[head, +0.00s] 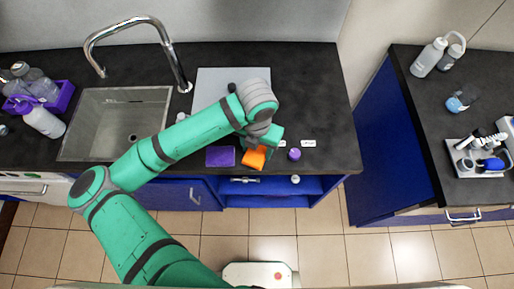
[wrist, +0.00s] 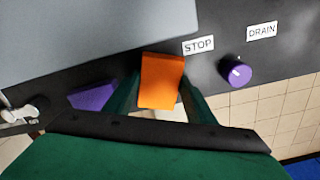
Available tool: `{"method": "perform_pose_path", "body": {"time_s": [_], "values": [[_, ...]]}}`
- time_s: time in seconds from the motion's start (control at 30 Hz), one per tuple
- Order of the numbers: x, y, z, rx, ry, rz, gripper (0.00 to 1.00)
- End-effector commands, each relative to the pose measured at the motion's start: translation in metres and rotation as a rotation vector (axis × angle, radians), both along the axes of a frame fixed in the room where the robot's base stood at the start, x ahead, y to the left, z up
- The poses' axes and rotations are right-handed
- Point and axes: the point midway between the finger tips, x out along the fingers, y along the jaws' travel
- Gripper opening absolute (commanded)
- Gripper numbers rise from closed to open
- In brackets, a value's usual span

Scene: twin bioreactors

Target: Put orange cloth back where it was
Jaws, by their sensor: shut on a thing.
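The orange cloth (head: 254,158) is a small folded block held at the end of my arm, near the front edge of the dark counter. In the wrist view the orange cloth (wrist: 161,82) sits between the two green fingers of my gripper (wrist: 160,95), which is shut on it. In the head view my gripper (head: 262,146) is partly hidden by the wrist above it. I cannot tell whether the cloth touches the counter. A purple cloth (head: 220,156) lies flat on the counter just left of it; it also shows in the wrist view (wrist: 93,97).
A purple knob (head: 294,154) with STOP (wrist: 198,45) and DRAIN (wrist: 262,31) labels is right of my gripper. A grey panel (head: 210,84) lies behind it. The sink (head: 100,115) and tall tap (head: 170,60) are left. The counter right of the panel is clear.

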Motion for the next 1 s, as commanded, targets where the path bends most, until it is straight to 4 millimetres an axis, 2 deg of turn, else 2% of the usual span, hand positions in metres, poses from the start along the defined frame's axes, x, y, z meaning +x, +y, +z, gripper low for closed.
{"method": "perform_pose_path", "body": {"time_s": [0.03, 0.07, 0.13, 0.33, 0.47, 0.8, 1.0], "values": [[-0.002, -0.001, -0.011, 0.003, 0.016, 0.000, 0.26], [-0.001, -0.001, -0.011, 0.003, 0.016, 0.000, 0.52], [-0.001, -0.002, -0.012, 0.003, 0.015, 0.000, 0.68], [-0.001, -0.003, -0.008, -0.001, 0.013, -0.002, 0.68], [0.000, -0.003, 0.006, 0.000, 0.011, -0.003, 0.69], [-0.001, -0.001, 0.077, 0.003, 0.010, -0.003, 0.69], [-0.001, -0.001, 0.108, 0.003, 0.011, -0.002, 0.69]]}}
